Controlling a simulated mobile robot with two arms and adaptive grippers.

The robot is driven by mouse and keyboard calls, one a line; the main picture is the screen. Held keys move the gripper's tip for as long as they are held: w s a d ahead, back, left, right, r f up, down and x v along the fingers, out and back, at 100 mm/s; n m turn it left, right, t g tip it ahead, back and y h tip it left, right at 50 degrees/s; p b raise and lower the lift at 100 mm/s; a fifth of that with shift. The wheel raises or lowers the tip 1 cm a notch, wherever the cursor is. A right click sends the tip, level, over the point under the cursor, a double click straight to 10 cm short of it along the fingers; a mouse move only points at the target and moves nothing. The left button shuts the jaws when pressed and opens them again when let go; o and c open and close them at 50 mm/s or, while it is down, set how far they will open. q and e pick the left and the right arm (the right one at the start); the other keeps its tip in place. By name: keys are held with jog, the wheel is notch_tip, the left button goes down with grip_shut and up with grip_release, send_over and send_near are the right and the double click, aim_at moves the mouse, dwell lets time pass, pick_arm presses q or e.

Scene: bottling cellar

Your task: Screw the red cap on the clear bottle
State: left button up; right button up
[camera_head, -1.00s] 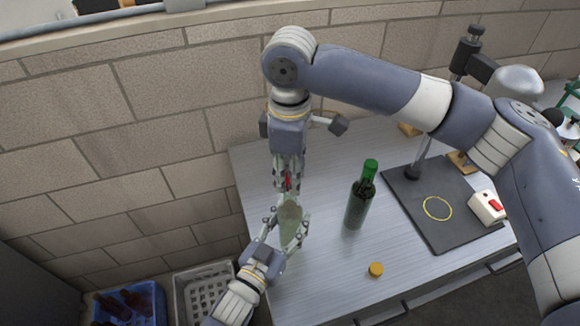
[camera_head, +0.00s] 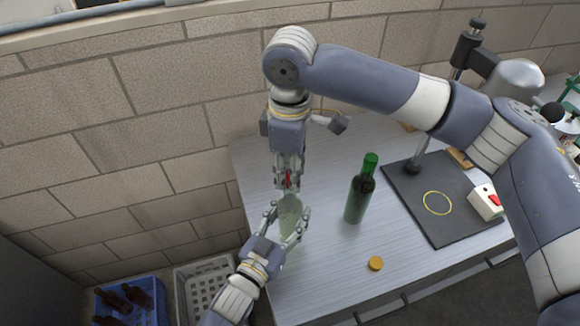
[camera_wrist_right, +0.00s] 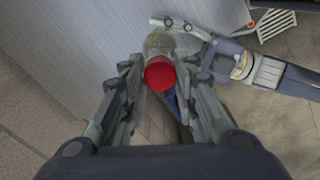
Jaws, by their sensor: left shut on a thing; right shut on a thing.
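My right gripper (camera_head: 288,182) points down and is shut on the red cap (camera_head: 287,178). The cap's round red top shows between the fingers in the right wrist view (camera_wrist_right: 160,73). My left gripper (camera_head: 289,228) is shut on the clear bottle (camera_head: 290,208), just below the right gripper in the head view. The bottle is pale and greenish, and fingers hide part of it. Its body (camera_wrist_right: 158,43) shows just beyond the cap in the wrist view. Cap and bottle top are very close; I cannot tell whether they touch, as the fingers hide the neck.
A green bottle (camera_head: 359,196) stands upright on the table (camera_head: 330,270), right of the grippers. A yellow cap (camera_head: 376,263) lies near the front. A dark mat (camera_head: 436,228) with a yellow ring lies further right. Blue (camera_head: 158,306) and white (camera_head: 181,290) crates stand at lower left.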

jog(key=shift+f, duration=0.2)
jog(key=m, duration=0.3)
jog(key=shift+m, duration=0.3)
jog(key=m, duration=0.5)
jog(key=shift+m, duration=0.4)
jog(key=m, duration=0.5)
jog(key=shift+m, duration=0.4)
jog(key=m, duration=0.3)
jog(key=shift+m, duration=0.3)
jog(key=m, duration=0.7)
jog(key=shift+m, duration=0.4)
jog(key=m, duration=0.6)
jog(key=shift+m, duration=0.3)
